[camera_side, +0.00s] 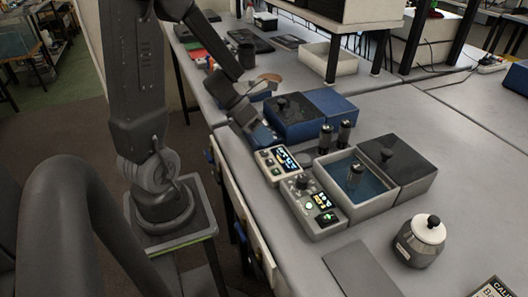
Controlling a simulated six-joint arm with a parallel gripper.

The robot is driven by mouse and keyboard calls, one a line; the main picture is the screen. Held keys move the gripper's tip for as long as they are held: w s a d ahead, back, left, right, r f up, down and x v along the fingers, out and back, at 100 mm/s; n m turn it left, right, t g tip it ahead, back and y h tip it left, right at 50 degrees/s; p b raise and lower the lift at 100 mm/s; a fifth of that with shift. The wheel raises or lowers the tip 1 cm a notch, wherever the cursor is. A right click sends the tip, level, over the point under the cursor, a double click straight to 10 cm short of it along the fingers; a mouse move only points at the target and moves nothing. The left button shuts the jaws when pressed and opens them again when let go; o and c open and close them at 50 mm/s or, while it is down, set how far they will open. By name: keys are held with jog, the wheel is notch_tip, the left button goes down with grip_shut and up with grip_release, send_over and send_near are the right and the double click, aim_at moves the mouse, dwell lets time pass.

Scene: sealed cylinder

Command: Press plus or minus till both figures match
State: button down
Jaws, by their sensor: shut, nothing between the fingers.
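A small pale unit with a lit display (277,163) sits near the left edge of the bench. Just in front of it is a larger grey control box (313,206) with a dark knob, a small lit screen (322,200) and a green-lit button (326,217). The figures on both displays are too small to read, and I cannot make out which keys are plus or minus. My gripper (264,137) is shut and empty, pointing down just behind the pale unit. Whether it touches anything is unclear.
Two dark cylinders (326,138) stand behind. A blue box (332,103) is further back, a lidded jar (420,241) at front right.

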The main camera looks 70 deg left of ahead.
aim_at(264, 151)
jog(key=shift+r, duration=2.35)
jog(key=shift+r, duration=0.1)
dwell(0.6)
notch_tip(264, 151, up, 4)
jog(key=shift+f, duration=0.2)
jog(key=shift+f, duration=4.45)
jog(key=shift+f, duration=0.4)
